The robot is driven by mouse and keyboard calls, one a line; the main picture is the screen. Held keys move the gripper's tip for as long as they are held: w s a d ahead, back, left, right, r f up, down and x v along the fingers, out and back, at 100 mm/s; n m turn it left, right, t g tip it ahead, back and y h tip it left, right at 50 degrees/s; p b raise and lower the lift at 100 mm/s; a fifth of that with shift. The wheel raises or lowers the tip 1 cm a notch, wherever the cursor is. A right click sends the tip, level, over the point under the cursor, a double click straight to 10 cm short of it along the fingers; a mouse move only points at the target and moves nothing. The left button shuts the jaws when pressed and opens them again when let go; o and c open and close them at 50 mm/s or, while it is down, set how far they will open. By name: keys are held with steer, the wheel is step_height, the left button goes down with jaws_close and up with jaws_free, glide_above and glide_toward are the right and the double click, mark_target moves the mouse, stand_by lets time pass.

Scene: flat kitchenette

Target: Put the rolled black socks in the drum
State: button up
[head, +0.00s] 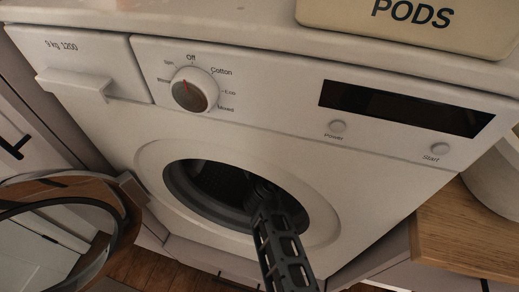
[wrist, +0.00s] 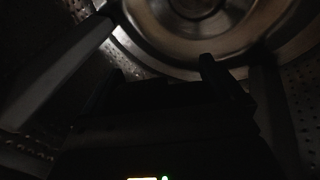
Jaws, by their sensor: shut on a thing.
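The drum (head: 210,180) is the dark opening in the front of the white washing machine, and my arm reaches into it. In the wrist view the drum's metal back wall (wrist: 165,30) and perforated sides surround my gripper (wrist: 165,84). My gripper is inside the drum, shut on a dark bundle, the rolled black socks (wrist: 162,97). The socks are barely distinct from the dark fingers. In the head view the gripper and socks are hidden inside the opening.
The round door (head: 70,225) stands open at the left. The detergent drawer (head: 75,85) is above it. A box marked PODS (head: 410,25) sits on the top. A wooden counter (head: 480,230) with a pale container (head: 497,180) is at the right.

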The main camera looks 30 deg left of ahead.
steer(key=o, duration=0.7)
steer(key=shift+s, duration=0.1)
steer(key=p+v, duration=0.4)
steer(key=v, duration=0.3)
steer(key=shift+s+d+r, duration=0.15)
steer(key=shift+s, duration=0.15)
